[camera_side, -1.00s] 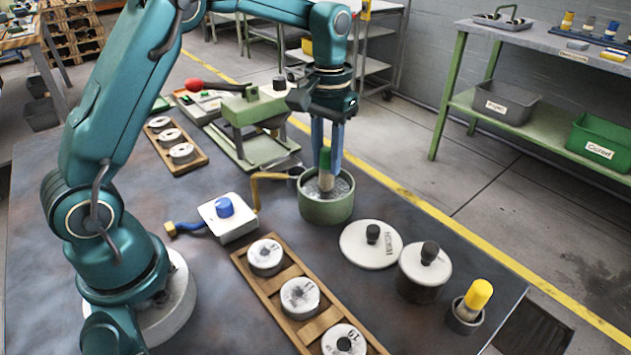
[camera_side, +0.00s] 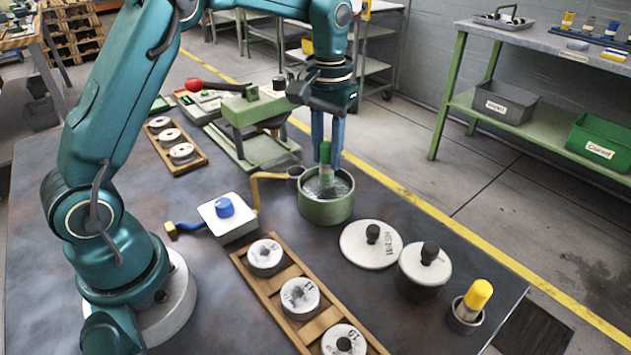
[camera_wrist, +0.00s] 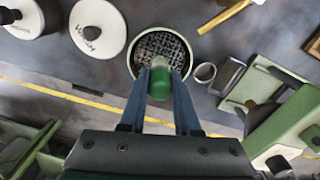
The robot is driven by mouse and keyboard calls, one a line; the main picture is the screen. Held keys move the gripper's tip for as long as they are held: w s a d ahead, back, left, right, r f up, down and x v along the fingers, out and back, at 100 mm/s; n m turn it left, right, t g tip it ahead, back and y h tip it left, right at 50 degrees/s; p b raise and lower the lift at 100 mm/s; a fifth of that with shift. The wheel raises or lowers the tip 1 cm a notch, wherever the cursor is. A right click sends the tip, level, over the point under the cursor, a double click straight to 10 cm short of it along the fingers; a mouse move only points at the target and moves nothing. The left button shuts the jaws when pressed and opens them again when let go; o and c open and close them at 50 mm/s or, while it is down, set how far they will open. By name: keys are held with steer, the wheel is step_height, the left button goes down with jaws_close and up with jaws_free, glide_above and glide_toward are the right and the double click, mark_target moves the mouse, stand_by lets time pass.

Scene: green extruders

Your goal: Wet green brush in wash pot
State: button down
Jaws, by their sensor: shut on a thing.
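The green brush (camera_side: 325,160) is upright between the blue fingers of my gripper (camera_side: 327,158), which is shut on its green handle. Its lower end is down inside the green round wash pot (camera_side: 326,212), in the liquid. In the wrist view my gripper (camera_wrist: 160,78) holds the green brush (camera_wrist: 160,84) by its top over the near part of the wash pot (camera_wrist: 133,48). A dark grid shows inside the pot. The bristles are hidden.
A lidded pot (camera_side: 424,268), a white round lid (camera_side: 371,244) and a yellow brush (camera_side: 472,303) in a cup stand right of the wash pot. A brass pipe (camera_side: 270,177) runs close to its left. A wooden rack (camera_side: 277,290) with white discs lies in front.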

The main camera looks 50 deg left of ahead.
steer(key=shift+r, duration=2.8)
steer(key=shift+r, duration=0.1)
